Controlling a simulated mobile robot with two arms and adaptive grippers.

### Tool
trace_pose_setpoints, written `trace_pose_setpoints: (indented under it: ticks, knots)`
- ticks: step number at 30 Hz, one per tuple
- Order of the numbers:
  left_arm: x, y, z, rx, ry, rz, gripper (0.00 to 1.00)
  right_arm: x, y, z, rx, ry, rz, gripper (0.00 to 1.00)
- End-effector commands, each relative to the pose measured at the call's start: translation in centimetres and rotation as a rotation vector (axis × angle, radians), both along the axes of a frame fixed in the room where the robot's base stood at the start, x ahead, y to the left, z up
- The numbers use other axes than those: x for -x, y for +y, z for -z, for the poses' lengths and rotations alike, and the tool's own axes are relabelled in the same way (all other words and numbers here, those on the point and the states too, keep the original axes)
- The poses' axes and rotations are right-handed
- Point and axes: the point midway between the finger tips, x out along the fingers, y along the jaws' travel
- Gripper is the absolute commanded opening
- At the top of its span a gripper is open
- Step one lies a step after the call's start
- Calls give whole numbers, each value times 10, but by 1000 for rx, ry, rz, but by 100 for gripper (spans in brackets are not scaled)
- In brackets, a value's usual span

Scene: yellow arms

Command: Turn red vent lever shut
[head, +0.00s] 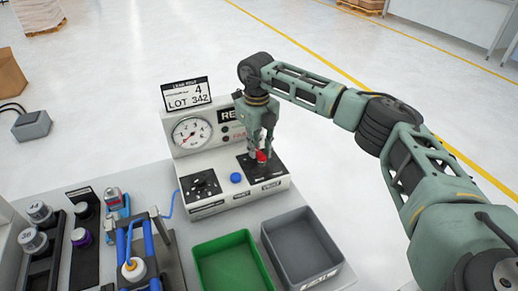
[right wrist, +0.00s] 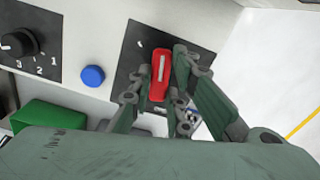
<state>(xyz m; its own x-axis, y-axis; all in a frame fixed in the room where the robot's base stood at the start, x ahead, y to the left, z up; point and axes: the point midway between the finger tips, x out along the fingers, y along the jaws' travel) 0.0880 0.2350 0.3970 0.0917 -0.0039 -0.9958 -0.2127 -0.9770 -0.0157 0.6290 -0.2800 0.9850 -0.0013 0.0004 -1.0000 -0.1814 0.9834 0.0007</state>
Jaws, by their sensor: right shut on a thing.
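The red vent lever (head: 262,156) sits on a black plate on the right part of the white test unit (head: 209,205). In the right wrist view the lever (right wrist: 160,74) is a red bar with a pale stripe, pointing nearly straight up the picture. My right gripper (head: 260,150) reaches down onto it from above. In the right wrist view its fingers (right wrist: 157,88) stand on both sides of the lever and are shut on it, hiding part of its lower end. My left gripper is not in view.
A pressure gauge (head: 192,132), a black dial (head: 201,184) and a blue button (head: 235,178) are on the same unit. A green bin (head: 228,243) and a grey bin (head: 324,247) stand in front. Jars in racks and a blue-handled fixture (head: 148,238) are at left.

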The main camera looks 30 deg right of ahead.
Motion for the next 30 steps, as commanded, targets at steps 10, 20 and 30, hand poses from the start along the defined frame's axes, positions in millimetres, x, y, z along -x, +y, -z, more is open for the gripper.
trace_pose_setpoints:
  ticks: [10, 20, 30]
  knots:
    - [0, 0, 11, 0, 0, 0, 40, 1, 6, 0, 1, -4, -306, 0]
    - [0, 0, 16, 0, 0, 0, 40, 3, 10, -1, 1, -5, -494, 0]
    - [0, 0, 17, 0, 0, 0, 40, 4, 11, -2, 0, -6, -560, 0]
